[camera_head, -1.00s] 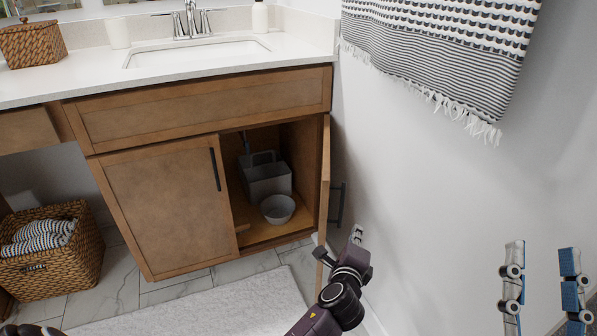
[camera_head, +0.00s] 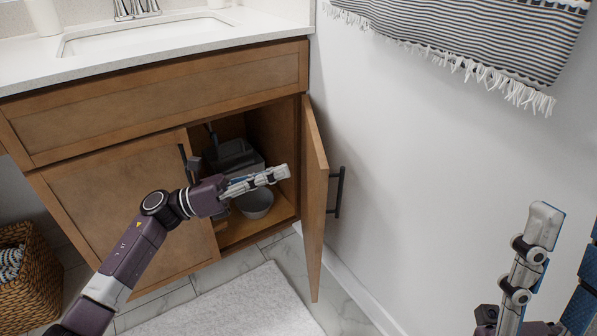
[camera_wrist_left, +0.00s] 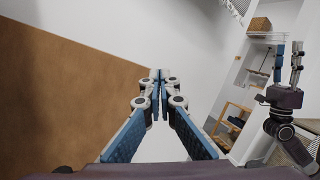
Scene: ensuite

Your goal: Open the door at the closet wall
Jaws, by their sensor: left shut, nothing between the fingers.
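The right-hand vanity cabinet door (camera_head: 316,195), beside the white wall, stands well open, with its dark bar handle (camera_head: 338,192) facing the wall. My left gripper (camera_head: 287,172) reaches from the left across the cabinet opening. Its shut, empty fingertips point at the door's inner side; I cannot tell whether they touch it. In the left wrist view the shut fingers (camera_wrist_left: 157,76) meet in the middle, with a brown wooden panel (camera_wrist_left: 60,100) at left. My right gripper (camera_head: 570,215) is raised at the right, its fingers apart and empty; it also shows in the left wrist view (camera_wrist_left: 288,62).
The left cabinet door (camera_head: 110,205) is closed. A grey caddy (camera_head: 236,155) and a grey bowl (camera_head: 256,204) stand inside the cabinet. A striped towel (camera_head: 480,40) hangs on the wall. A white rug (camera_head: 230,305) lies on the tile floor; a wicker basket (camera_head: 35,290) stands left.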

